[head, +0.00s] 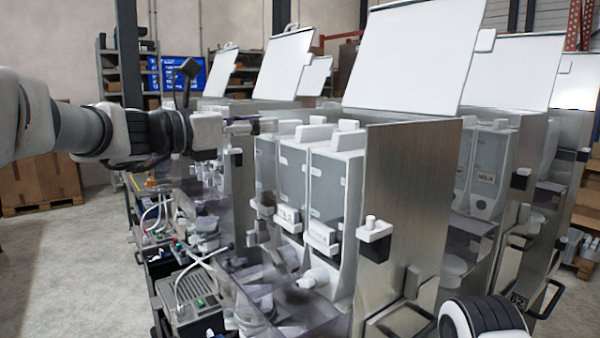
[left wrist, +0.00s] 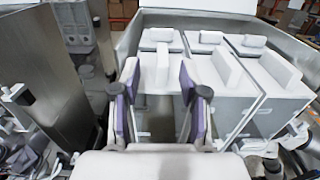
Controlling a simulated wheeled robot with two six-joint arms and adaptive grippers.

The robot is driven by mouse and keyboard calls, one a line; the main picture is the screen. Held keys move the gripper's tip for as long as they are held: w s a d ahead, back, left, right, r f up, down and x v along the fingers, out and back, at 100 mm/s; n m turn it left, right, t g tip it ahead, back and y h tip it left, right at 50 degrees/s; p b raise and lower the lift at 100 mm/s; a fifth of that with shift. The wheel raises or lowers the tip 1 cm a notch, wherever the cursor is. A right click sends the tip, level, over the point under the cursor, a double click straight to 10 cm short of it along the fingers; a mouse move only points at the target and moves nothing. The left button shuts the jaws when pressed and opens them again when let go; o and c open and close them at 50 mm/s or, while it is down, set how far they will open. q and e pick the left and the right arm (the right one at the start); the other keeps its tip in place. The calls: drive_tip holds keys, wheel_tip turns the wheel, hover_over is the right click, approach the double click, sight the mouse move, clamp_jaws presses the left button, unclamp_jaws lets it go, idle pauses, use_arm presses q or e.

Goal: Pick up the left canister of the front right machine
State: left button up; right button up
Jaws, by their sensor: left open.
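The nearest machine (head: 405,190) has its lid raised and holds a row of white and grey canisters. Its left canister (head: 265,160) stands upright in the row and shows in the left wrist view (left wrist: 160,40). That canister's upright handle (left wrist: 162,66) appears between the finger pads in the left wrist view. My left gripper (head: 257,124) is open and empty, at the top of the left canister; it also shows in the left wrist view (left wrist: 157,85). I cannot tell whether the fingers are level with the handle.
The middle canister (head: 293,180) and right canister (head: 335,185) stand close beside the left one. The raised white lid (head: 415,55) is behind them. A metal side wall (left wrist: 55,75) stands left of the gripper. More machines stand behind and to the right.

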sight(295, 126)
use_arm(q)
drive_tip(key=p+x, duration=0.1)
drive_tip(key=x, duration=0.1)
drive_tip(key=p+x, duration=0.1)
drive_tip(key=x, duration=0.2)
drive_tip(key=p+x, duration=0.1)
drive_tip(key=x, duration=0.2)
drive_tip(key=shift+s+d+f+p, duration=0.15)
drive_tip(key=shift+s+f+p, duration=0.05)
drive_tip(key=shift+f+p, duration=0.1)
drive_tip(key=shift+w+d+f, duration=0.1)
drive_tip(key=shift+s+a, duration=0.3)
drive_tip(key=shift+a, duration=0.2)
drive_tip(key=c, duration=0.4)
drive_tip(key=shift+w+d, duration=0.1)
clamp_jaws()
drive_tip(key=shift+d, duration=0.1)
